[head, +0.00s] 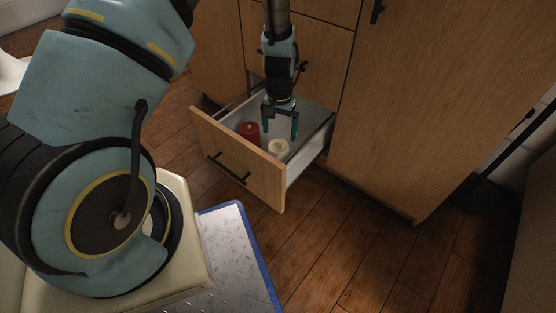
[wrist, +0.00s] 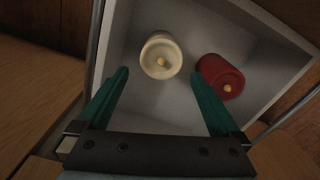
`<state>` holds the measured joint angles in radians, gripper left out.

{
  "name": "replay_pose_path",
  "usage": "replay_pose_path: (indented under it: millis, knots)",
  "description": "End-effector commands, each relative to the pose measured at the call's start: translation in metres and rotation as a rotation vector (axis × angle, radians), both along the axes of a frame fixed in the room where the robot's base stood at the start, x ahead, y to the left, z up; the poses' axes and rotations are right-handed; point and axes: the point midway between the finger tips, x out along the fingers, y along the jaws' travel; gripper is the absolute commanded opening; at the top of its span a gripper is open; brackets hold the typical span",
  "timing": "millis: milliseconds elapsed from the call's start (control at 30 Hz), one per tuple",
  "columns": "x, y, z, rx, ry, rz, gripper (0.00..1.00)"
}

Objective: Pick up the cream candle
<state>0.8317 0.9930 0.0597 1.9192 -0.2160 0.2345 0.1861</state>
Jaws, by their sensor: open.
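The cream candle (head: 278,148) stands in an open drawer (head: 236,150), near its front right part. In the wrist view the cream candle (wrist: 161,56) lies ahead of my gripper, roughly between the lines of the two fingers. My gripper (head: 280,120) is open and empty, pointing down over the drawer. In the wrist view its green fingers (wrist: 160,90) are spread apart, and the candle appears beyond the tips, with no contact visible. A red candle (head: 250,132) stands to the left of the cream one in the head view; it is on the right in the wrist view (wrist: 219,76).
The drawer front has a dark handle (head: 229,170). Wooden cabinet doors (head: 430,90) rise behind and to the right. The wooden floor (head: 340,240) in front on the right is clear.

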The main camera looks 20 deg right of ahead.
Motion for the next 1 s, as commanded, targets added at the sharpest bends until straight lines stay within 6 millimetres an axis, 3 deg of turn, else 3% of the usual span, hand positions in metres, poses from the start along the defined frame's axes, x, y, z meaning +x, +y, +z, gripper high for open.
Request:
replay_pose_path:
  millis: [200,433,700,1000]
  knots:
    - [-0.001,0.001,-0.038,0.002,0.002,0.0,1.0]
    - [0.0,0.001,-0.054,0.001,0.001,0.001,1.0]
    - [0.0,0.003,-0.093,0.001,0.001,0.001,1.0]
    - [0.001,0.002,-0.095,0.0,0.0,0.001,0.98]
